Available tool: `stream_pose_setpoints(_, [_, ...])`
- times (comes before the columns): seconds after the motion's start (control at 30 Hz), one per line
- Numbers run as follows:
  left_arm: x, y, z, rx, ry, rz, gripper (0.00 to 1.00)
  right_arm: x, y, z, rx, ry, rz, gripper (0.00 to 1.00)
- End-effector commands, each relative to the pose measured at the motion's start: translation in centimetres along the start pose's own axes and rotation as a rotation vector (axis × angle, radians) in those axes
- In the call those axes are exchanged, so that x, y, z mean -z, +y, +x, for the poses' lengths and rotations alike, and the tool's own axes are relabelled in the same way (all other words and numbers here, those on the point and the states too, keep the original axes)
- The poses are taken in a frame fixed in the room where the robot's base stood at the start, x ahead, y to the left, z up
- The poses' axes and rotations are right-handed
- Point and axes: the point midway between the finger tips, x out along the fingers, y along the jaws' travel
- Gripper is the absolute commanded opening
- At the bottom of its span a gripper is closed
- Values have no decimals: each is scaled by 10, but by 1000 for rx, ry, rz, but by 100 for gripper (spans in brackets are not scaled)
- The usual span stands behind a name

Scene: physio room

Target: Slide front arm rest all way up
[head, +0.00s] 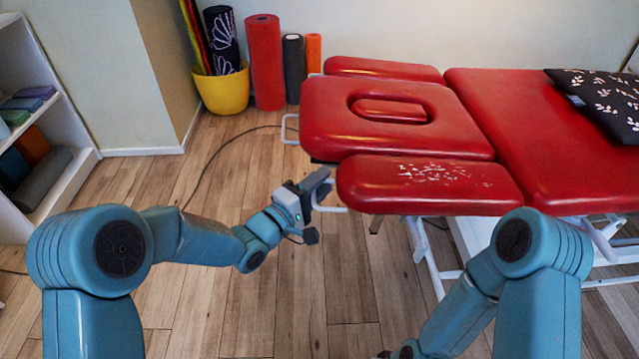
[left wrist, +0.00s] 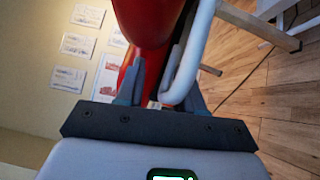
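The front arm rest (head: 430,186) is a red padded rest with worn white patches, at the near side of the treatment table's head end. A white metal bar (head: 331,209) sticks out from under its left end. My left gripper (head: 322,192) is at that end, beside the bar. In the left wrist view my left gripper (left wrist: 163,92) has its fingers apart, with the white bar (left wrist: 194,55) between them, close to the right finger. The red pad (left wrist: 148,20) shows beyond the fingers. I cannot tell whether a finger touches the bar.
The face-hole headrest (head: 330,125) and far arm rest (head: 385,69) adjoin the table (head: 540,125). A patterned pillow (head: 605,100) lies on it. A yellow bucket (head: 222,90) and rolled mats stand behind; a shelf (head: 75,185) is left. The floor before the table is clear.

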Motion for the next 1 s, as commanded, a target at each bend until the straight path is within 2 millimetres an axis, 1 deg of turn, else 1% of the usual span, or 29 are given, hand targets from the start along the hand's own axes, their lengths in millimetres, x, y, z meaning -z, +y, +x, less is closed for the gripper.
stream_pose_setpoints(0.13, [0, 0, -4, 2, 0, -1, 36, 0, 0, -1, 0, 0, 0, 43])
stream_pose_setpoints(0.23, [1, 0, -18, 3, 2, -3, 36, 0, -1, -4, 0, 0, 0, 43])
stream_pose_setpoints(0.37, [1, 1, -48, 4, 4, -4, 36, 0, -3, -9, 0, 0, 0, 43])
stream_pose_setpoints(0.4, [1, 1, -60, 5, 4, -4, 36, 0, -4, -11, 0, 0, 0, 43])
stream_pose_setpoints(0.6, [1, 1, -113, 3, 5, -4, 36, 0, -6, -17, 0, 0, 0, 43])
stream_pose_setpoints(0.7, [1, 1, -134, 2, 4, -2, 36, 0, -7, -19, 0, 0, 0, 43])
stream_pose_setpoints(0.83, [1, 0, -153, 1, 3, -1, 36, 0, -7, -21, 0, 0, 0, 43])
stream_pose_setpoints(1.0, [0, 0, -163, 0, 0, 0, 36, 0, -8, -21, 0, 0, 0, 43])
